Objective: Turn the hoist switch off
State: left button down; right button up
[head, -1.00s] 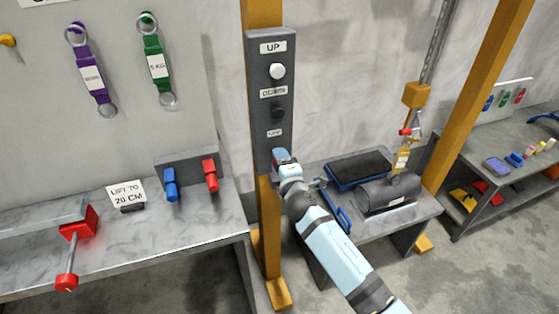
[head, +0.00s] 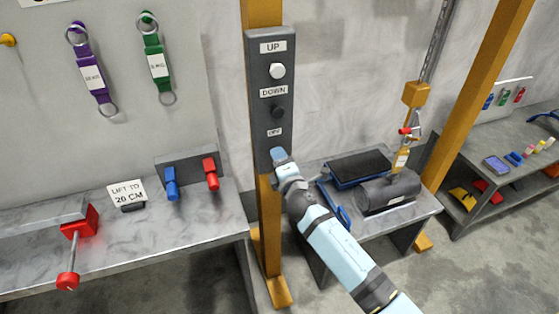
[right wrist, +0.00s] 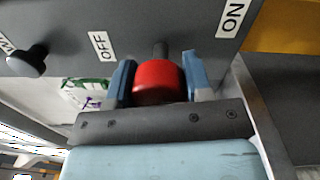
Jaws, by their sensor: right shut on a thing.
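The dark grey hoist control box (head: 261,98) is on a yellow post in the head view, with a white UP button (head: 277,71), a black DOWN button (head: 278,112) and an OFF label (head: 274,132). My right gripper (head: 279,156) is at the box's lower end and hides the switch there. In the right wrist view its blue fingers are shut on the switch's red knob (right wrist: 158,84), one on each side. The knob sits between the OFF label (right wrist: 103,45) and the ON label (right wrist: 232,18). I cannot tell its exact setting. My left gripper is out of view.
A marble-topped bench (head: 205,225) with blue and red handles stands left of the post. On the right, a low table (head: 410,211) bears a dark cylinder (head: 390,193) below the hoist chain (head: 438,40). A shelf (head: 470,158) stands farther right.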

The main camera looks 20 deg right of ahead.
jog(key=o, duration=0.9)
jog(key=shift+w, duration=0.1)
jog(key=shift+s+d+f+b, duration=0.15)
jog(key=shift+s+b, duration=0.3)
jog(key=shift+s, duration=3.05)
jog(key=shift+s+d+b, duration=0.15)
jog(key=shift+s+b, duration=0.25)
jog(key=shift+s, duration=3.05)
jog(key=shift+f, duration=0.1)
jog(key=s+f+m+g+y+p, duration=0.1)
jog(key=s+f+m+g+p, duration=0.1)
jog(key=s+f+m, duration=0.2)
jog(key=s+f+m+g+p, duration=0.3)
jog(key=s+m, duration=0.4)
jog(key=s, duration=0.3)
jog(key=s+f+m+g+y+p, duration=0.1)
jog(key=s+f+m+g+p, duration=0.1)
jog(key=s+f+m, duration=0.3)
jog(key=shift+s+m+y, duration=0.3)
jog(key=shift+s+m, duration=0.3)
jog(key=shift+s, duration=0.55)
